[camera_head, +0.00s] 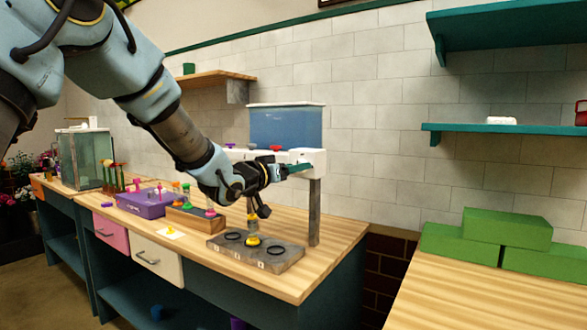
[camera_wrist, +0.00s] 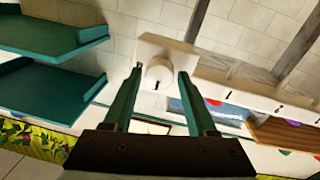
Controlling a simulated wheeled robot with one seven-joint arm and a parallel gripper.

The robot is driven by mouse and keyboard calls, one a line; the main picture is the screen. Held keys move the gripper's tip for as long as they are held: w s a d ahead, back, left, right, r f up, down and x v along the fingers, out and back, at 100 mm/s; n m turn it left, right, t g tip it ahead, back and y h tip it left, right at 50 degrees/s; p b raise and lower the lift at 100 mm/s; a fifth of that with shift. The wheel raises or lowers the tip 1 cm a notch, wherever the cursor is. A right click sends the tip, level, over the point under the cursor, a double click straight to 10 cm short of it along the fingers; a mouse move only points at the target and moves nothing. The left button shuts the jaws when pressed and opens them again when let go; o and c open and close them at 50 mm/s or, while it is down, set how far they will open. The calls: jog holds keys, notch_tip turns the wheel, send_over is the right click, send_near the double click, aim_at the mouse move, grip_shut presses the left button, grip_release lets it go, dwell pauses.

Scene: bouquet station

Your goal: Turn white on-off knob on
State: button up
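The white knob (camera_wrist: 158,76) sits on the end face of the white housing (camera_wrist: 150,44) in the wrist view. It is round, with a small dark mark below it. My gripper (camera_wrist: 160,73) is open, with its two teal fingers one on each side of the knob; I cannot tell whether they touch it. In the head view my gripper (camera_head: 300,168) is in front of the right end of the white housing (camera_head: 308,156), beneath the blue water tank (camera_head: 286,125). The knob is not discernible there.
A grey tray (camera_head: 285,262) with rings and a yellow-based item stands below my gripper on the wooden table (camera_head: 335,233). A grey post (camera_head: 314,215) supports the housing. Green blocks (camera_head: 510,228) and teal shelves (camera_head: 510,130) are at right.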

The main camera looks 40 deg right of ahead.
grip_shut()
jog(key=shift+f+m+b, duration=0.1)
jog(key=shift+m+b, duration=0.3)
jog(key=shift+b, duration=0.15)
jog(key=shift+s+m+t+y+b, duration=0.1)
jog(key=shift+m+t+y+b, duration=0.15)
jog(key=shift+m+b, duration=3.85)
jog(key=shift+s+m+t+y+b, duration=0.1)
jog(key=shift+m+t+y+b, duration=0.15)
jog(key=shift+m+b, duration=3.85)
